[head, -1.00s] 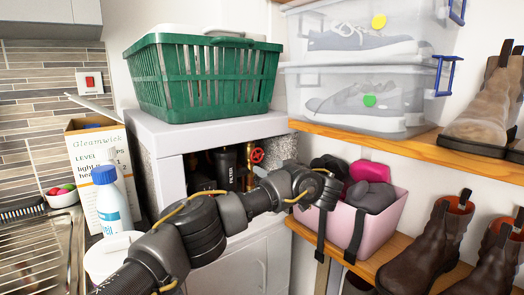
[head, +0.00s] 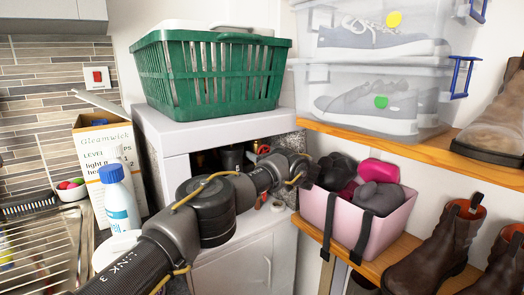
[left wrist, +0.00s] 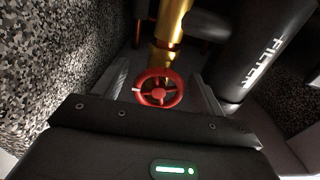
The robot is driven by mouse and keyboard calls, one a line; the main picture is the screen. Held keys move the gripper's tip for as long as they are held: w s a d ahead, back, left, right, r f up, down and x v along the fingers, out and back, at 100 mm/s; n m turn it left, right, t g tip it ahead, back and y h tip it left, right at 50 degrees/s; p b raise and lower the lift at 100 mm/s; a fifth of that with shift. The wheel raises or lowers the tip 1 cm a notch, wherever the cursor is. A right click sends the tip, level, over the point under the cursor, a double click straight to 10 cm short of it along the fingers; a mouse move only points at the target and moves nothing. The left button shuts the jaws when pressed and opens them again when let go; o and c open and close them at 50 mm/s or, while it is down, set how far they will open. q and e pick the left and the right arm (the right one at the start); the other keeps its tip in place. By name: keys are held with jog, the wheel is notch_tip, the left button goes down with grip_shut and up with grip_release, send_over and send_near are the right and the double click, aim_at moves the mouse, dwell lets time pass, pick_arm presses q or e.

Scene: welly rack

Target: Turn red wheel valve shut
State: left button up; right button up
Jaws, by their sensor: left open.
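The red wheel valve (left wrist: 173,97) sits on a brass pipe (left wrist: 172,25) inside the cabinet. In the left wrist view the wheel has a small white mark at its left rim. In the head view only a bit of red (head: 263,150) shows above my left arm. My left gripper (left wrist: 160,84) is open, with one finger on each side of the wheel in the picture. I cannot tell whether the fingers touch the rim or how deep they reach. In the head view my left wrist hides the fingers. My right gripper is not in view.
A black filter cylinder (left wrist: 262,50) stands right of the pipe, and a speckled wall (left wrist: 50,60) is close on the left. A green basket (head: 210,75) sits on the cabinet top. A pink bin (head: 340,228) stands just right of my left wrist.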

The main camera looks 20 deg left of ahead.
pick_arm(q)
jog(key=shift+w+a, duration=0.4)
jog(key=shift+a, duration=0.05)
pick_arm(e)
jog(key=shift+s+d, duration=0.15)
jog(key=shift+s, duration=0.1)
pick_arm(q)
jog(key=shift+s, duration=0.1)
jog(key=c, duration=0.9)
jog(key=shift+f, duration=0.1)
jog(key=shift+c, duration=0.4)
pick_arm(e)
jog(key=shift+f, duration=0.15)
pick_arm(q)
jog(key=m+b, duration=0.2)
jog(key=shift+f+b, duration=0.15)
jog(key=shift+b, duration=0.2)
jog(key=m+b, duration=0.2)
jog(key=m, duration=0.1)
jog(key=shift+r+m, duration=0.2)
jog(key=shift+m, duration=0.1)
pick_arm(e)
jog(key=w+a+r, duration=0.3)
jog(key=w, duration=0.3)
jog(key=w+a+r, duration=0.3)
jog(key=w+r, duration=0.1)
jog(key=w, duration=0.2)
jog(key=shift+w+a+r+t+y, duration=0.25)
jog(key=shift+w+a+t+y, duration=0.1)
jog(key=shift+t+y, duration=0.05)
